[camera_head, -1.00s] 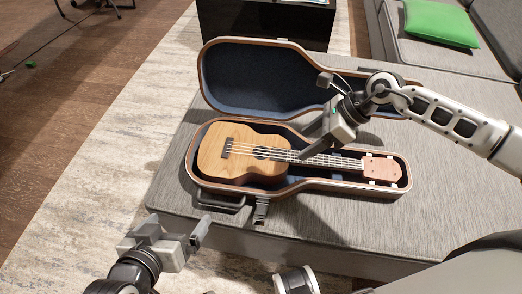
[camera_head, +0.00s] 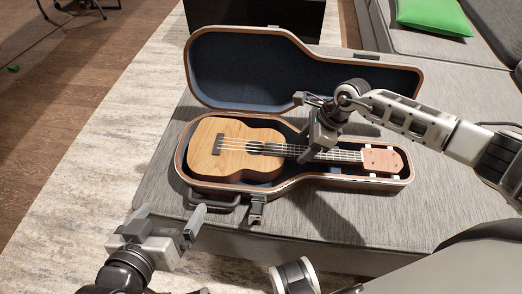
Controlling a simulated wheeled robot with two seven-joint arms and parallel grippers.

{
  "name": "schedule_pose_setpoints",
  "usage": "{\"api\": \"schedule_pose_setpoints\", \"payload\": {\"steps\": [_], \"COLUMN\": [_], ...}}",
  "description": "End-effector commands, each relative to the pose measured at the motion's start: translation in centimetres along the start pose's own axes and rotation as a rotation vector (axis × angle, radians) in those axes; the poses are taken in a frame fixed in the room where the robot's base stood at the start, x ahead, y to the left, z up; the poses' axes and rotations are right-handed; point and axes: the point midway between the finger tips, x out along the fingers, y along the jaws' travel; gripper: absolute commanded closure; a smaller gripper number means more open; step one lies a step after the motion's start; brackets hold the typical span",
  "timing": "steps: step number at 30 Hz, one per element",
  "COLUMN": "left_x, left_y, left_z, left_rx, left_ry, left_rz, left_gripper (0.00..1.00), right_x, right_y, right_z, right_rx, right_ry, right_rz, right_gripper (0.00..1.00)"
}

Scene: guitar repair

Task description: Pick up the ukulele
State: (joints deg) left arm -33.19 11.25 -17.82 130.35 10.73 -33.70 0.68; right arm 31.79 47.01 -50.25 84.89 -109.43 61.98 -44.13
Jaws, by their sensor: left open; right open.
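The ukulele (camera_head: 232,150) has a light wooden body and a reddish headstock (camera_head: 382,160). It lies face up in the lower half of an open case (camera_head: 300,187), its neck pointing right. My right gripper (camera_head: 306,150) is open above the neck, near where it meets the body, and hides part of the neck; I cannot tell whether it touches. My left gripper (camera_head: 168,222) is open and empty, in front of and to the left of the case, apart from the ukulele.
The case lid (camera_head: 240,75) stands open behind the ukulele. The case rests on a grey cushioned seat (camera_head: 370,225), its handle (camera_head: 212,200) facing the front edge. A green pillow (camera_head: 434,16) lies at the back right. A patterned rug (camera_head: 95,140) covers the floor at left.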

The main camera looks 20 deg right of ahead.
Motion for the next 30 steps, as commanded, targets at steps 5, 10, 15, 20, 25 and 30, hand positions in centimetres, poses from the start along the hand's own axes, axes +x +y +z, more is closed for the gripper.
{"api": "schedule_pose_setpoints", "payload": {"steps": [5, 10, 15, 20, 25, 30], "left_x": [0.2, -0.2, -0.4, -0.5, -0.4, -0.4], "left_y": [0.1, 0.7, 1.0, 0.9, 0.8, 0.7], "left_z": [-0.2, -1.3, -1.2, -1.1, -1.0, -0.9], "left_rx": [0.001, 0.005, 0.009, 0.011, 0.011, 0.012], "left_ry": [0.044, 0.091, 0.088, 0.085, 0.082, 0.08], "left_rz": [0.008, 0.024, 0.032, 0.032, 0.03, 0.026], "left_gripper": [0.0, 0.0, 0.0, 0.0, 0.0, 0.0], "right_x": [3.1, 4.6, 4.6, 4.6, 4.6, 4.5], "right_y": [0.0, -0.1, -0.1, -0.1, -0.1, -0.2], "right_z": [0.4, 0.3, 0.3, 0.3, 0.3, 0.5], "right_rx": [0.0, 0.001, 0.0, 0.0, 0.001, 0.0], "right_ry": [-0.003, -0.001, -0.001, -0.001, -0.001, -0.006], "right_rz": [0.002, 0.001, 0.0, 0.001, 0.001, -0.002], "right_gripper": [0.36, 0.36, 0.36, 0.58, 1.0, 1.0]}}
